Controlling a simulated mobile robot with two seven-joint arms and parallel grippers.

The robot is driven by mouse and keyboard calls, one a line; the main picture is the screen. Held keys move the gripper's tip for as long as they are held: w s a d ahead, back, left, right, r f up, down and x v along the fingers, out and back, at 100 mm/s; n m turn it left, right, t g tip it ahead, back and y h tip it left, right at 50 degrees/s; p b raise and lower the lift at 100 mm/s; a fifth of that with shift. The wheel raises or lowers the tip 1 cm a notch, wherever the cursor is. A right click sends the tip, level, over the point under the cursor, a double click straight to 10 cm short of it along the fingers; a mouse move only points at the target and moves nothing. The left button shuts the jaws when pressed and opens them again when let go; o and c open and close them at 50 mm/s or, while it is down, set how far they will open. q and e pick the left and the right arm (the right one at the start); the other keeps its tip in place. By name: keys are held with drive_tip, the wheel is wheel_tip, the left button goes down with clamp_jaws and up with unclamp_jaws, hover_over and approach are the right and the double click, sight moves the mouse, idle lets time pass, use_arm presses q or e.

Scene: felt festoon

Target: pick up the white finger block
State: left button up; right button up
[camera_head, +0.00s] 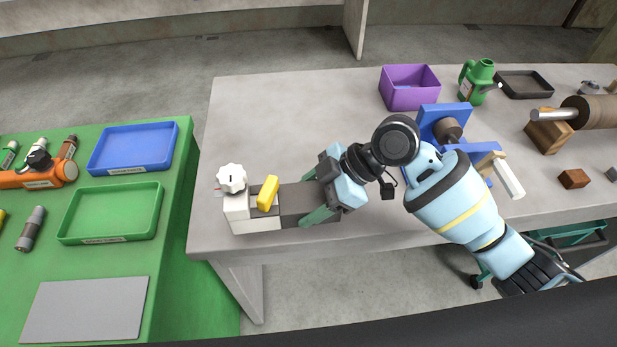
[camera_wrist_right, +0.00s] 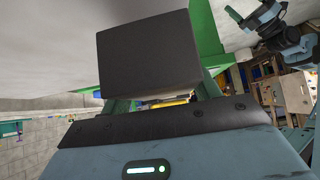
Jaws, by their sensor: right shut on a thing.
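The white block (camera_head: 238,211) lies at the left end of the grey table in the head view. It carries a round white knob (camera_head: 231,178) and a yellow piece (camera_head: 267,193), and a dark grey block (camera_head: 298,203) adjoins its right side. My right gripper (camera_head: 322,194) is shut on the dark grey part, with green fingers on both sides. The right wrist view shows the dark end (camera_wrist_right: 150,52) between the fingers; the white part is hidden there. I cannot tell whether it is lifted. My left gripper (camera_wrist_right: 258,10) shows small in the right wrist view, fingers apart and empty.
A purple bin (camera_head: 410,97), a green jug (camera_head: 478,82), a blue fixture (camera_head: 437,116) and a white bar (camera_head: 508,179) stand to the right. A green table (camera_head: 173,220) with a blue tray (camera_head: 131,162) and a green tray (camera_head: 70,224) is at left. Bare table lies behind the white block.

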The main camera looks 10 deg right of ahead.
drive_tip(key=s, duration=0.8)
drive_tip(key=shift+s+a+r, duration=0.3)
drive_tip(key=shift+a+r, duration=0.15)
use_arm(q)
drive_tip(key=shift+s+f, duration=0.1)
use_arm(e)
drive_tip(key=shift+w, duration=0.1)
drive_tip(key=w+f+b, duration=0.1)
drive_tip(key=w, duration=0.4)
drive_tip(key=w+d+f+b, duration=0.1)
drive_tip(key=w+f+b, duration=0.1)
drive_tip(key=w, duration=0.3)
drive_tip(key=w+f+b, duration=0.1)
drive_tip(key=w+f, duration=0.1)
drive_tip(key=w, duration=0.2)
drive_tip(key=shift+w+d, duration=0.2)
drive_tip(key=shift+w, duration=0.2)
drive_tip(key=shift+w+b, duration=0.4)
drive_tip(key=shift+w, duration=0.1)
use_arm(q)
drive_tip(key=s+f+g, duration=0.1)
drive_tip(key=s+f, duration=0.3)
drive_tip(key=f, duration=0.2)
drive_tip(key=shift+s+f, duration=0.2)
drive_tip(key=shift+s, duration=0.05)
drive_tip(key=shift+w, duration=0.1)
